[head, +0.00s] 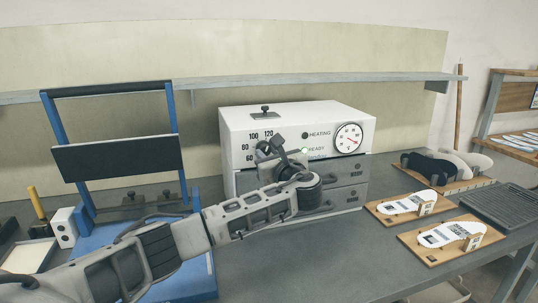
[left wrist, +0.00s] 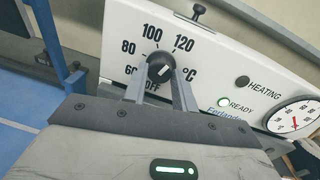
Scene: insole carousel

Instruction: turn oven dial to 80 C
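The white oven (head: 290,118) stands at the back middle of the bench. Its dark round dial (left wrist: 160,64) shows in the left wrist view, ringed by OFF, 60, 80, 100 and 120. A pale mark shows on the dial's lower right part; its exact setting is hard to read. My right gripper is in neither view.
The READY lamp (left wrist: 224,102) glows green and the HEATING lamp (left wrist: 242,81) is dark. A round gauge (head: 348,138) with a red needle is on the oven's right. A blue-framed stand (head: 60,137) is left; wooden boards with white insoles (head: 448,233) lie right.

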